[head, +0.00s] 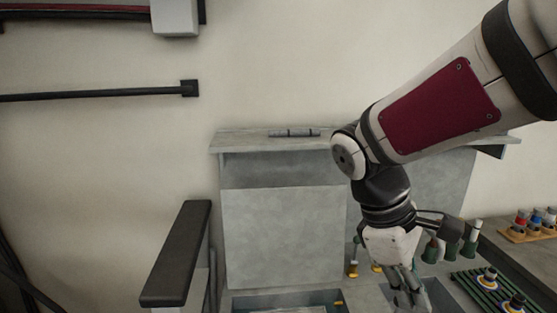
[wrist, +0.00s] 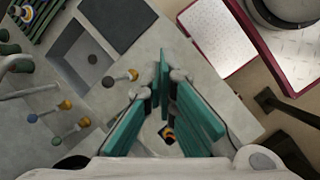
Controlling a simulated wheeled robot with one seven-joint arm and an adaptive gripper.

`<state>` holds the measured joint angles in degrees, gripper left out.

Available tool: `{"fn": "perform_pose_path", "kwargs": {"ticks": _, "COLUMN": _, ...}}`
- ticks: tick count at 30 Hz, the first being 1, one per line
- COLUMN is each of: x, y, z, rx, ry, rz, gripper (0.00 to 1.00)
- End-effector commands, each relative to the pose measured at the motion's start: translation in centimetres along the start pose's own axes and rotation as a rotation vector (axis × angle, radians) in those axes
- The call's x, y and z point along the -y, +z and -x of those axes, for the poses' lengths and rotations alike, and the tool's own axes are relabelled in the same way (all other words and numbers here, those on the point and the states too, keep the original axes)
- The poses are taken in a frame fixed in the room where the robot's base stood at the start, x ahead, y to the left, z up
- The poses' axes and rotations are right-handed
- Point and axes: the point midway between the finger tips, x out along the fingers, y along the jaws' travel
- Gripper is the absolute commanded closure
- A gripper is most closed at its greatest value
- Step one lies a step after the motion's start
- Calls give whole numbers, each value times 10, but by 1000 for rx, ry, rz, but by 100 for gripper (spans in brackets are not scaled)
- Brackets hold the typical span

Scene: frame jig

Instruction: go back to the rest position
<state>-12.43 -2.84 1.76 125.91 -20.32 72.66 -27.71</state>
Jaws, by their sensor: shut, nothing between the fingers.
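My gripper (head: 412,299) is low at the right of the head view, below my bent wrist, pointing down over the grey bench. Its fingertips run close to the bottom edge of that view. In the wrist view my gripper (wrist: 167,78) shows its green finger pads drawn together at the tips, with nothing held. A small dark piece with a yellow and orange part (wrist: 167,133) shows between the finger bases, below the fingers on the grey surface.
A grey bench with a back panel (head: 283,235) and a top shelf (head: 240,142) stands behind my gripper. A green rack (head: 480,287) and a wooden tray of coloured pieces (head: 530,232) are at the right. A square grey bin (wrist: 86,55) and several knobbed pegs (wrist: 65,105) lie left in the wrist view.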

Motion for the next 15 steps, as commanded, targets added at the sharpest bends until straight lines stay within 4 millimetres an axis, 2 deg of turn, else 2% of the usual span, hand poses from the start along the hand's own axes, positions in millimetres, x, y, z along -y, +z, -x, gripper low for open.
{"fn": "perform_pose_path", "kwargs": {"ticks": 1, "x": 6, "y": 12, "z": 4, "rx": -54, "ry": -1, "rz": -76, "gripper": 100}}
{"fn": "perform_pose_path", "kwargs": {"ticks": 6, "x": 27, "y": 37, "z": 12, "rx": -230, "ry": -26, "rz": -335, "gripper": 100}}
{"fn": "perform_pose_path", "kwargs": {"ticks": 15, "x": 62, "y": 64, "z": 20, "rx": -527, "ry": -91, "rz": -755, "gripper": 100}}
